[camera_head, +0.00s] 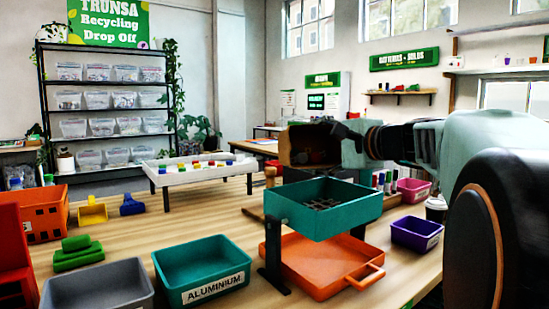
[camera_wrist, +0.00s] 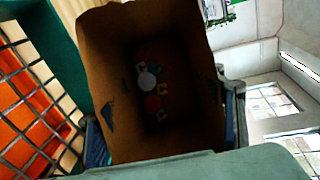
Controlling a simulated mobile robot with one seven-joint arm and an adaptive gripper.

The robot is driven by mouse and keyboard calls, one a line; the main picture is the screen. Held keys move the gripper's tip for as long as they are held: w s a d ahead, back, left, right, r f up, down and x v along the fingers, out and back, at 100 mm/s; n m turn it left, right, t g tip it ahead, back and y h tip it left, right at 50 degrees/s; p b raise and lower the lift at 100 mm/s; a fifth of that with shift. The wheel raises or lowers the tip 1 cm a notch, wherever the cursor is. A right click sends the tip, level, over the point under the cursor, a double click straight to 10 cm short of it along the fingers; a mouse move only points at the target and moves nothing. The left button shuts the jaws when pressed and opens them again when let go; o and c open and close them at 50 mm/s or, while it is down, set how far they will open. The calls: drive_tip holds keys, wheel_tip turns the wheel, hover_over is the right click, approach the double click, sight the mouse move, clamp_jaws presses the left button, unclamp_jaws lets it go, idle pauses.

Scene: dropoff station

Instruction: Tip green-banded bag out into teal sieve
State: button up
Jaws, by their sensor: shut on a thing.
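A brown paper bag (camera_head: 302,146) lies tilted on its side above the back of the teal sieve (camera_head: 335,222). I cannot make out a green band on it. My gripper (camera_head: 345,147) is shut on the bag. In the wrist view I look into the bag's open mouth (camera_wrist: 187,50); several small white, red and yellowish pieces lie deep in its dark inside. My gripper fingers (camera_wrist: 165,125) show on either side of the bag. The sieve's teal wall (camera_wrist: 62,45) and dark mesh show at left, apart from the bag. Dark pieces or mesh show inside the sieve in the head view.
The sieve stands on a dark frame over an orange tray (camera_head: 372,283). A teal aluminium bin (camera_head: 203,270), a grey bin (camera_head: 98,288) and a purple bin (camera_head: 416,233) stand nearby on the table. A white sorting tray (camera_head: 200,170) stands behind. Clear tabletop lies left of the sieve.

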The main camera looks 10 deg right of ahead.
drive_tip(key=shift+s+f+n+t+y, duration=0.15)
drive_tip(key=shift+s+n+t+y, duration=0.2)
drive_tip(key=shift+t, duration=0.65)
drive_tip(key=shift+w+r+n+t+y, duration=0.25)
drive_tip(key=shift+w+r+n+t, duration=0.15)
drive_tip(key=shift+w+t, duration=0.35)
drive_tip(key=shift+w+r+n+t+y, duration=0.15)
drive_tip(key=shift+r+n+t+y, duration=0.05)
drive_tip(key=shift+n+t+y, duration=0.1)
